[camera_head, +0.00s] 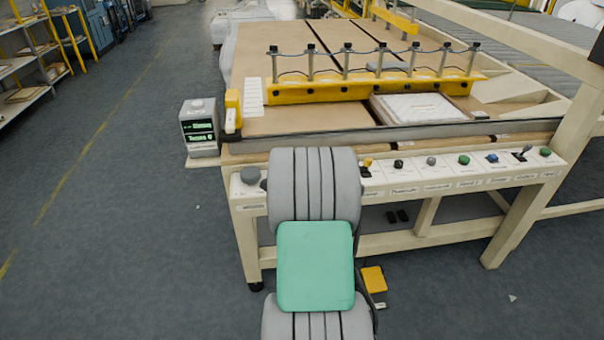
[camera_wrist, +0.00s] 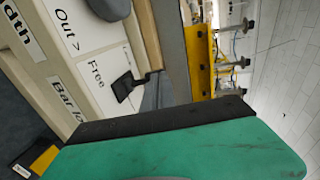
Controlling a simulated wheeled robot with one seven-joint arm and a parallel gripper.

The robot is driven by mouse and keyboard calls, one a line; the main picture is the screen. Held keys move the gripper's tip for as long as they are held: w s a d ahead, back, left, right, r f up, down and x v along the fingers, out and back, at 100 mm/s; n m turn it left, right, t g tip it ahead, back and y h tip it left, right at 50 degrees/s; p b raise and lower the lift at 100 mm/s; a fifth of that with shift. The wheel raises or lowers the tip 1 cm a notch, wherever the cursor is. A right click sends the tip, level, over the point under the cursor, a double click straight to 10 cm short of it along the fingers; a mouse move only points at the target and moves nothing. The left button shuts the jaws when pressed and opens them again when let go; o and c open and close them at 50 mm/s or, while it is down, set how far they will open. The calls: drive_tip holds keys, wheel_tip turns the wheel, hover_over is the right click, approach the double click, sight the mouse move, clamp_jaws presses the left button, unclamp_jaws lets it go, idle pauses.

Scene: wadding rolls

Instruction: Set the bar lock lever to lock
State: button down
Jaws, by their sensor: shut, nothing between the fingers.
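The bar lock lever (camera_wrist: 130,88) is a small black paddle on the cream control panel (camera_wrist: 75,55). A "Free" label and a partly covered "Bar lock" label are beside it. My gripper (camera_wrist: 160,122), green with a dark front edge, fills the lower part of the wrist view. It is shut and empty, and it appears just beside the lever, with a gap between them in the picture. Its lower part covers some of the panel. In the head view my arm hides the lever and the gripper. Which setting the lever is in cannot be told.
A grey knob (camera_head: 250,175) sits at the panel's left end. Several buttons and switches, including a green button (camera_head: 464,160), line the panel to the right. A yellow bar (camera_head: 370,90) with posts spans the table above. A yellow pedal (camera_head: 373,280) lies on the floor.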

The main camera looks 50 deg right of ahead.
drive_tip(key=shift+d+r, duration=0.1)
drive_tip(key=shift+r, duration=0.1)
idle(0.4)
drive_tip(key=shift+r, duration=0.1)
drive_tip(key=p+v, duration=0.1)
drive_tip(key=v, duration=1.3)
drive_tip(key=shift+w+r, duration=0.15)
drive_tip(key=shift+r, duration=0.1)
